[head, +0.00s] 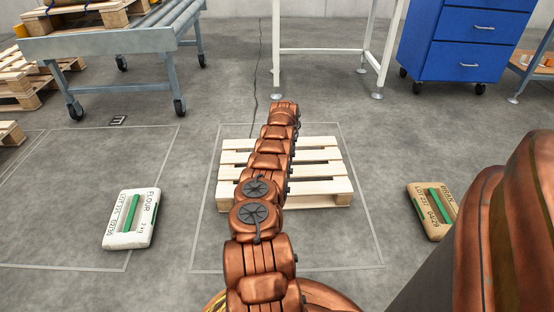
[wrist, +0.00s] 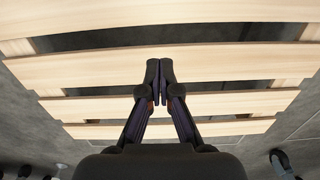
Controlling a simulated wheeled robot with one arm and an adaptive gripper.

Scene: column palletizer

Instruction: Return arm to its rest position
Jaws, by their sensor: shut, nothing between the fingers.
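My arm stretches forward from the bottom of the head view over a wooden pallet (head: 325,186) on the floor. My gripper is hidden in the head view, beyond the end of the arm links. In the wrist view my gripper (wrist: 159,64) is shut, its two fingertips together with nothing between them. It is over the slats of the pallet (wrist: 220,66). I cannot tell how high it is above them. The visible pallet slats are bare.
A white flour bag (head: 130,218) lies on the floor at left, and a brown bag (head: 432,212) at right. A roller conveyor (head: 115,42), a blue drawer cabinet (head: 466,45) and a white-legged table (head: 325,51) stand at the back. Grey floor is clear around the pallet.

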